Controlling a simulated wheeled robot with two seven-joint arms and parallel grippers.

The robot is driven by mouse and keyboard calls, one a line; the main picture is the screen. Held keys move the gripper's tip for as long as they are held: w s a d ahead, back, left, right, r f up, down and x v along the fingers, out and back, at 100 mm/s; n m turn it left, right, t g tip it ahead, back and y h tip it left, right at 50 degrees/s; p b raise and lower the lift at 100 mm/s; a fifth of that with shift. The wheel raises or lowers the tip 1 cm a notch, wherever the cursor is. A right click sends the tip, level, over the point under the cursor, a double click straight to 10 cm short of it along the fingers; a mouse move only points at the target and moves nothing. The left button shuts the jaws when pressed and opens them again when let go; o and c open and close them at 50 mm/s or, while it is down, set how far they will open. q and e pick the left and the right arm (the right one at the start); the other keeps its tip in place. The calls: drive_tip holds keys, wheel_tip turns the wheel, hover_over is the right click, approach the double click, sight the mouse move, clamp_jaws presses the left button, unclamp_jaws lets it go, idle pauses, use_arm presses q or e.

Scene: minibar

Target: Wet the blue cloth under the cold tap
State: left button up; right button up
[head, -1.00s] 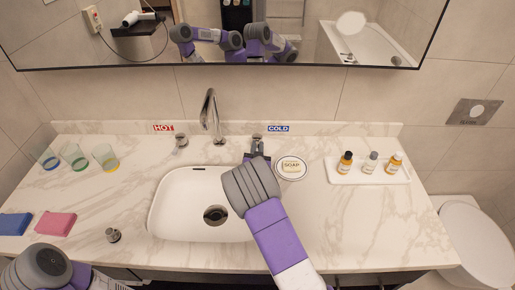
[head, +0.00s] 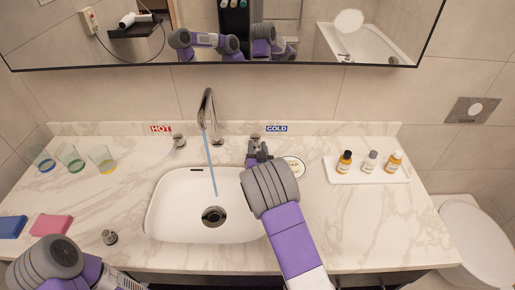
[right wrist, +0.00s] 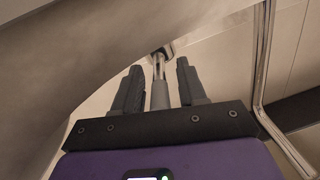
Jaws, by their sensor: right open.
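The blue cloth (head: 12,227) lies folded on the counter at the far left, dry-looking and away from the sink. A thin stream of water (head: 210,165) runs from the curved spout (head: 205,108) into the white sink (head: 165,222). The cold tap handle (head: 255,137) stands below the COLD label (head: 277,129). My right gripper (head: 257,147) is open just in front of it. In the right wrist view, a metal handle (right wrist: 159,92) shows between the open fingers (right wrist: 158,85); contact cannot be told. My left arm is at the lower left, its fingers out of view.
A pink cloth (head: 51,225) lies beside the blue one. Several glasses (head: 70,157) stand at the back left. A metal stopper (head: 110,237) sits left of the sink. A soap dish (head: 293,167) and a bottle tray (head: 366,177) are at right.

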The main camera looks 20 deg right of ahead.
drive_tip(key=v, duration=0.7)
drive_tip(key=shift+s+p, duration=0.3)
drive_tip(key=shift+p, duration=0.1)
drive_tip(key=shift+a, duration=0.1)
